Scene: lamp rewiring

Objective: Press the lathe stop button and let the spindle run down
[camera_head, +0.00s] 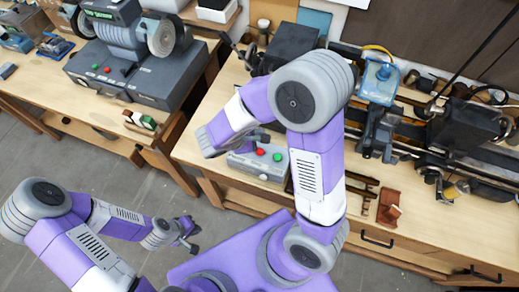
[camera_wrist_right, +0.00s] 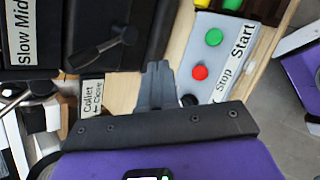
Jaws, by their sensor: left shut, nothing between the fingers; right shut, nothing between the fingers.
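The lathe (camera_head: 450,130) lies along the back of the right bench. Its control box (camera_head: 243,163) stands at the bench front with a red button (camera_head: 260,152) and a green button (camera_head: 277,157). In the right wrist view the red button (camera_wrist_right: 199,73) is beside the "Stop" label and the green button (camera_wrist_right: 213,37) beside "Start". My right gripper (camera_wrist_right: 156,68) is shut and empty, just left of the red button in that view; I see no contact. My left gripper (camera_head: 190,235) is shut and empty over the floor. Whether the spindle turns, I cannot tell.
A grey machine (camera_head: 140,75) with its own red and green buttons stands on the left bench. A brown wooden block (camera_head: 389,207) lies right of my right arm. In the wrist view, dark levers and a "Collet" label (camera_wrist_right: 92,88) are left of the fingers.

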